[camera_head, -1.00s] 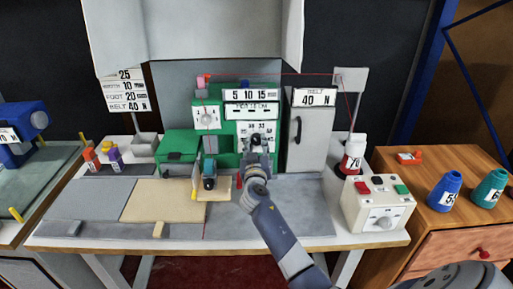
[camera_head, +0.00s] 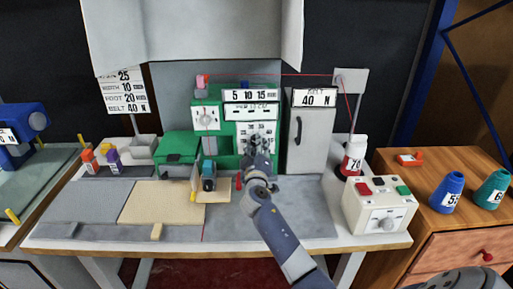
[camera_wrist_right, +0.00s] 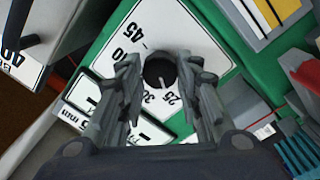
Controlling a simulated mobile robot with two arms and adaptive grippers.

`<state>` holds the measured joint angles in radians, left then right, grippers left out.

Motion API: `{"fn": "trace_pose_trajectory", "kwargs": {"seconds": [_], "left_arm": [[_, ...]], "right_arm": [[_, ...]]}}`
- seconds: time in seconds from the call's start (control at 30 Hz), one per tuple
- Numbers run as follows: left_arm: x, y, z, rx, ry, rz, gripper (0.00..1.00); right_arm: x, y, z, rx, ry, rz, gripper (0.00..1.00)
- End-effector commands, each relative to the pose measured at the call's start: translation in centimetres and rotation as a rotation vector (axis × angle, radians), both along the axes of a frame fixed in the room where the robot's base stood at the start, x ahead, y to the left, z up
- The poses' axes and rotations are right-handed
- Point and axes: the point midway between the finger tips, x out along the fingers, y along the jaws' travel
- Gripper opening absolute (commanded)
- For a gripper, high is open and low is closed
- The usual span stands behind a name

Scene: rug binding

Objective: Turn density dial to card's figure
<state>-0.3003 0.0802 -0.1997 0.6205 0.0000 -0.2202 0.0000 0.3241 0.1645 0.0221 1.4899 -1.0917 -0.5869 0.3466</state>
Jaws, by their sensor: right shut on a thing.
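The density dial is a black knob (camera_wrist_right: 159,70) on a white scale plate (camera_wrist_right: 195,40) in the right wrist view. 45, 30 and 25 are readable on the plate. The knob's pale mark points down the picture, close to 25. My right gripper (camera_wrist_right: 161,78) is shut on the knob, a finger on either side. In the head view my right gripper (camera_head: 257,160) is at the front of the green machine (camera_head: 228,113) and hides the knob. The card (camera_head: 124,92) hangs at the left; its top line ends in 25, its label partly hidden.
A blue-and-black piece (camera_head: 208,177) stands left of my right gripper on the table. A grey cabinet (camera_head: 310,135) marked BELT 40 N, a red-and-white bottle (camera_head: 354,155) and a control box (camera_head: 380,207) stand to the right. The grey tabletop (camera_head: 290,215) in front is clear.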

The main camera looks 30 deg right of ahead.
Motion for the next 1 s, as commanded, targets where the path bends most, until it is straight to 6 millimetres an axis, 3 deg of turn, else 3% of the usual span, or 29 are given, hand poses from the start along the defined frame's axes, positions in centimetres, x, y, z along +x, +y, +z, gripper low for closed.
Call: {"fn": "trace_pose_trajectory", "kwargs": {"seconds": [0.37, 0.4, 0.47, 0.83, 1.0], "left_arm": [[0.0, 0.0, 0.0, 0.0, 0.0, 0.0, 0.0], [0.0, 0.0, 0.0, 0.0, 0.0, 0.0, 0.0], [0.0, 0.0, 0.0, 0.0, 0.0, 0.0, 0.0], [-0.1, 0.1, 0.0, 0.001, 0.001, 0.0, 0.0], [0.0, 0.1, 0.0, 0.0, 0.001, 0.0, 0.0]], "right_arm": [[0.0, 0.0, 0.0, -0.004, 0.002, 0.001, 0.08], [0.0, 0.0, 0.0, -0.004, 0.002, 0.001, 0.39], [0.0, 0.0, 0.0, -0.004, 0.002, 0.001, 0.53], [-0.1, 0.1, 0.0, -0.003, 0.001, 0.001, 0.53], [-1.3, 1.0, -0.2, -0.002, 0.003, 0.001, 0.53]]}}
